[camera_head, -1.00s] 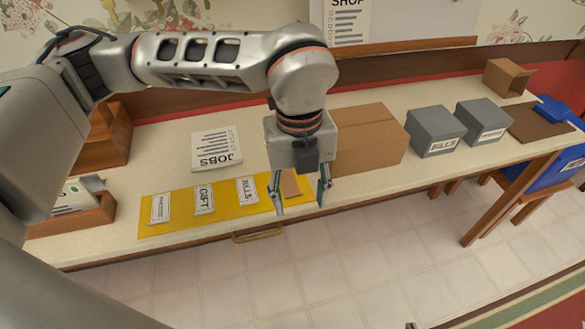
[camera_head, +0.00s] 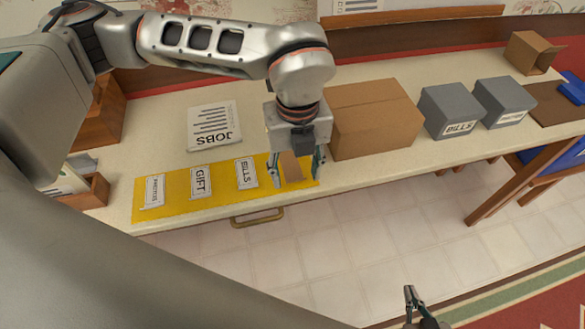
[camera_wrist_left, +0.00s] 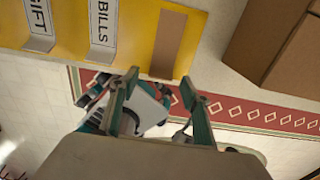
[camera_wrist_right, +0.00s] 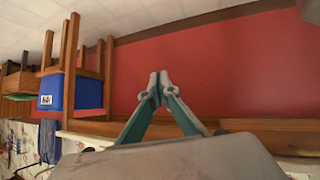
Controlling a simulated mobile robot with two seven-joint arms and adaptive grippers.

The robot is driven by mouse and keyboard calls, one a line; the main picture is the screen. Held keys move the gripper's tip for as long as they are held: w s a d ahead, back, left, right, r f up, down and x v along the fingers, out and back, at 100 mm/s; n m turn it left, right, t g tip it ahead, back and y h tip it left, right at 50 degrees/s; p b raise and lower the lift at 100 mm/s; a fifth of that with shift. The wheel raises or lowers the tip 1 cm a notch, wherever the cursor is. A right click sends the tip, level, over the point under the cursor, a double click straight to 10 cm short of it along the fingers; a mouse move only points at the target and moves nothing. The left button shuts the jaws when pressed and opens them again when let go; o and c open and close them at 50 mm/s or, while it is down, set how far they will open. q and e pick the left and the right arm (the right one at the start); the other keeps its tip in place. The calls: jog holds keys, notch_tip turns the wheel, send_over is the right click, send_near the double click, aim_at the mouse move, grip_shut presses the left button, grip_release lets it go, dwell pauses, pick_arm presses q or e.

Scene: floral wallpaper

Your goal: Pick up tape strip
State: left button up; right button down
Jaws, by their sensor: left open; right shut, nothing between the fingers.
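The tape strip (camera_head: 291,167) is a flat brown rectangle on the right end of the yellow mat (camera_head: 215,193), near the counter's front edge. It also shows in the left wrist view (camera_wrist_left: 168,42), just beyond my fingertips. My left gripper (camera_head: 297,178) is open with its fingers pointing down on either side of the strip in the head view. The left wrist view shows the open fingers (camera_wrist_left: 160,88) with nothing held between them. My right gripper (camera_head: 409,305) is low at the bottom of the head view, away from the counter. Its fingertips (camera_wrist_right: 158,88) meet, empty.
Labels for GIFT (camera_head: 201,182) and BILLS (camera_head: 246,173) and a third label (camera_head: 154,191) lie on the mat. A large cardboard box (camera_head: 375,115) stands right of my left gripper. Grey boxes (camera_head: 450,110) stand further right. A drawer handle (camera_head: 257,217) sits below the counter edge.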

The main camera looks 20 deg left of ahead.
pick_arm(q)
jog(key=shift+f, duration=0.8)
jog(key=shift+r, duration=0.1)
jog(key=c, duration=0.8)
